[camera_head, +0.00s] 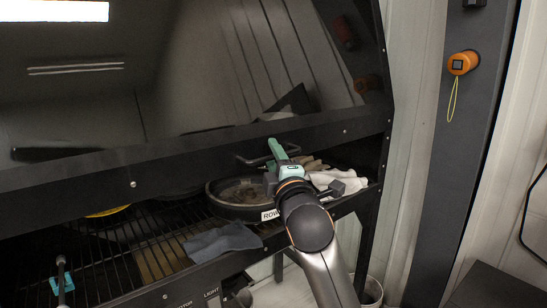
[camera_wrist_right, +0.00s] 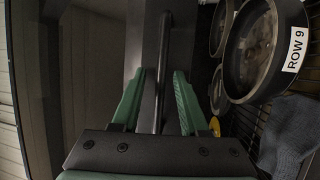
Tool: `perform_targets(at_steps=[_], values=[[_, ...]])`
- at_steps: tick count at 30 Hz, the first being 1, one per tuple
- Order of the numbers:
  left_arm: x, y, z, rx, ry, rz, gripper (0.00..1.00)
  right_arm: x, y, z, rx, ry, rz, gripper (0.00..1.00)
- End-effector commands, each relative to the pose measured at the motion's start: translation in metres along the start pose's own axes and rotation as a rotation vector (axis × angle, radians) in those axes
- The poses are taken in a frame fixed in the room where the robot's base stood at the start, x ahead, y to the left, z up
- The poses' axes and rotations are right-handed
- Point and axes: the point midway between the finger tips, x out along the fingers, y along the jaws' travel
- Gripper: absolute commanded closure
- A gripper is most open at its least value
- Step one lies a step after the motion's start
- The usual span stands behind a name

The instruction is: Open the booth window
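The booth window (camera_head: 215,75) is a large dark, reflective pane in a black frame above the rack. A black bar handle (camera_head: 250,160) sits at its lower edge. It also shows in the right wrist view as a dark bar (camera_wrist_right: 159,75). My right gripper (camera_head: 277,150) is at this handle, its green fingers pointing toward the window. In the right wrist view my right gripper (camera_wrist_right: 158,100) is open, with the bar between its fingers and a visible gap on each side. My left gripper is not in view.
Below the window, a wire rack (camera_head: 120,255) holds a round black pan (camera_head: 240,212) labelled ROW, a grey cloth (camera_head: 222,241) and pale gloves (camera_head: 335,181).

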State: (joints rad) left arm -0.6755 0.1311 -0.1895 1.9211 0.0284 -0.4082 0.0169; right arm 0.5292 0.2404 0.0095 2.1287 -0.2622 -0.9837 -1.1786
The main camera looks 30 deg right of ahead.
Motion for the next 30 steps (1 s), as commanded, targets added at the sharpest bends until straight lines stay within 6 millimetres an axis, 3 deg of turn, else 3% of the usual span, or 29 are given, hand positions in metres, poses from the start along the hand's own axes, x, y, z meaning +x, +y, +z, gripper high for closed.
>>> perform_targets(at_steps=[1, 11, 30], values=[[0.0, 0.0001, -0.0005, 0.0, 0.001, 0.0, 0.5, -0.0001, -0.0001, -0.0001, 0.0, 0.0, 0.0, 0.63], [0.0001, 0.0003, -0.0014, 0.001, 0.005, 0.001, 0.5, -0.0003, -0.0002, -0.0001, 0.0, 0.0, 0.0, 1.0], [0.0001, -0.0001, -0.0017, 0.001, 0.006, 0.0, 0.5, -0.0003, -0.0002, 0.0, 0.0, 0.0, 0.0, 1.0]])
